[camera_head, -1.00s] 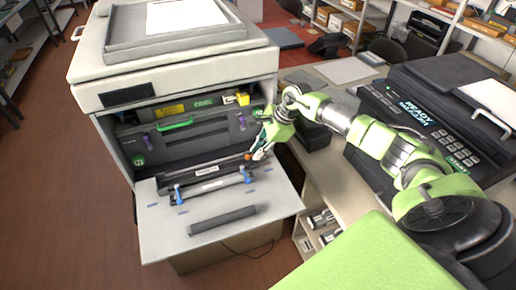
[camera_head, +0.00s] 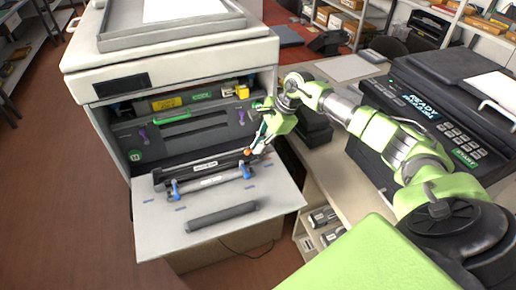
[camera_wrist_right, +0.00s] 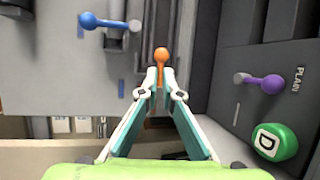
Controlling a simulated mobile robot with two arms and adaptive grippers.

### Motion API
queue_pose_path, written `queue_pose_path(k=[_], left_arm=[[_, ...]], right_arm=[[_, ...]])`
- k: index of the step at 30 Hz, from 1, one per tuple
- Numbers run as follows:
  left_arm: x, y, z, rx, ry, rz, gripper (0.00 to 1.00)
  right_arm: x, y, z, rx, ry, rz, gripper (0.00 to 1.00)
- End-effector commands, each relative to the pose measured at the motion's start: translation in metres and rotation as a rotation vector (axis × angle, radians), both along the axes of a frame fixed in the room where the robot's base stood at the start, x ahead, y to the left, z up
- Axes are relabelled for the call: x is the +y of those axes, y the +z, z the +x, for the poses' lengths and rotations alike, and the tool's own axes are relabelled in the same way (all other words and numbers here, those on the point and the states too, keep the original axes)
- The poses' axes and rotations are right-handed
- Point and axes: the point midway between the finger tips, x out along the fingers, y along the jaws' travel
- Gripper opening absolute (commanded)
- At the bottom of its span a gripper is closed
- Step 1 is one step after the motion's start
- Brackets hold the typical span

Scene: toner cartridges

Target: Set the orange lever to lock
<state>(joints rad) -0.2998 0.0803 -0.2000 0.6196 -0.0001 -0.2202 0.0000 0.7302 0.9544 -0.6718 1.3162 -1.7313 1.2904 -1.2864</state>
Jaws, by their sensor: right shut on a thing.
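The orange lever (camera_wrist_right: 161,54) has a round orange knob at the upper middle of the right wrist view. My right gripper (camera_wrist_right: 159,82) is shut on the lever just below that knob, its two fingertips close together around the stem. In the head view the orange knob (camera_head: 247,152) shows at the right end of the dark cartridge unit on the fold-down shelf, and my right gripper (camera_head: 257,148) reaches down to it. The fingers hide the lower part of the lever. My left gripper is not in view.
A blue lever (camera_wrist_right: 89,20) stands left of the orange one, a purple lever (camera_wrist_right: 270,84) and green D knob (camera_wrist_right: 274,141) right. A grey cylinder (camera_head: 222,216) lies on the pale shelf (camera_head: 160,232). The open printer (camera_head: 175,62) stands behind; a dark machine (camera_head: 415,110) stands right.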

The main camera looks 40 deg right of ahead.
Motion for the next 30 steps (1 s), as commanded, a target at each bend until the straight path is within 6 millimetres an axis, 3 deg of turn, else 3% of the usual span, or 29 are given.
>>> queue_pose_path(k=[5,7,19,23,30], left_arm=[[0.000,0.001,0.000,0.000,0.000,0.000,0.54],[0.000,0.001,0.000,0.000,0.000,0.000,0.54],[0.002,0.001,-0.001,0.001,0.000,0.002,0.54],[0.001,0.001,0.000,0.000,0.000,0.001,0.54],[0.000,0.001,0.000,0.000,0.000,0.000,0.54]], right_arm=[[0.000,0.002,0.001,-0.003,-0.001,0.002,0.00],[0.000,0.002,0.001,-0.003,-0.002,0.002,0.13],[-0.002,0.006,-0.001,-0.002,-0.002,0.000,0.13],[-0.009,0.023,-0.005,-0.003,-0.002,-0.001,0.13],[-0.026,0.070,-0.019,-0.004,-0.003,-0.001,0.13]])
